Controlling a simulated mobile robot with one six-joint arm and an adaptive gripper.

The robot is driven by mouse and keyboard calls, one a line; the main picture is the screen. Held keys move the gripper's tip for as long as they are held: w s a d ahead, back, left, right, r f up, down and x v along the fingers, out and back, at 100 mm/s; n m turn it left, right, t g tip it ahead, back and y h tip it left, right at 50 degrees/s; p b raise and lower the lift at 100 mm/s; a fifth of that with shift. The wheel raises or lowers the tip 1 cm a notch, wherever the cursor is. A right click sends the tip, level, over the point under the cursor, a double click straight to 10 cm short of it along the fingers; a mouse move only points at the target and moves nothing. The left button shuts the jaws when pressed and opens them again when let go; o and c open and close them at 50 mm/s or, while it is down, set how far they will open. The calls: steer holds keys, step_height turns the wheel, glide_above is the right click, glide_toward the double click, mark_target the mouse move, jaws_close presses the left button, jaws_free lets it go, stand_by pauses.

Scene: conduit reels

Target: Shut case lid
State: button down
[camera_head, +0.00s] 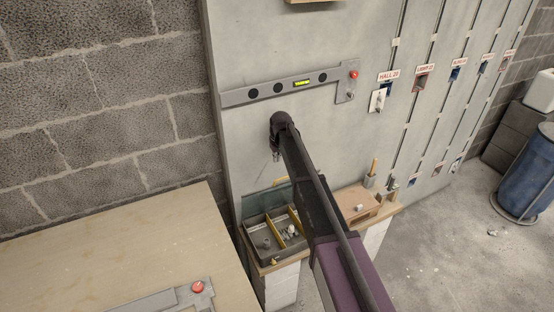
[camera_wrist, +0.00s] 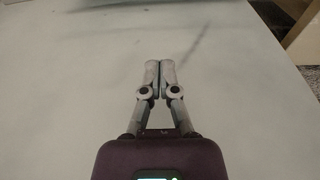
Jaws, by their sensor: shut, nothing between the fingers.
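The grey case (camera_head: 287,256) stands open on a low wooden shelf against the panel in the head view. Its yellow dividers and several small parts show inside. Its lid (camera_head: 260,203) stands raised at the back of the case, leaning toward the panel. What looks like a tan handle is at the lid's upper right edge. My gripper (camera_head: 276,157) is above the lid, in front of the pale panel, and apart from the case. In the wrist view my gripper (camera_wrist: 159,66) has its fingertips together with nothing between them. The case is not in the wrist view.
A wooden block tray (camera_head: 361,212) with a tool in a cup stands right of the case, partly behind my arm. A grey level bar (camera_head: 285,88) is on the panel above. A plywood table (camera_head: 130,245) fills the lower left. Blue barrel (camera_head: 527,175) at far right.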

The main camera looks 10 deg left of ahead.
mark_target(280, 184)
step_height(280, 184, down, 4)
steer(key=b, duration=0.3)
steer(key=shift+w+a+r, duration=0.1)
steer(key=shift+r, duration=0.1)
steer(key=shift+s+d+f+b, duration=0.3)
steer(key=shift+s+d, duration=0.2)
steer(key=shift+s, duration=0.2)
steer(key=shift+s+d+f+b, duration=0.25)
steer(key=shift+s+d, duration=0.2)
steer(key=shift+s, duration=0.25)
steer(key=shift+d, duration=0.15)
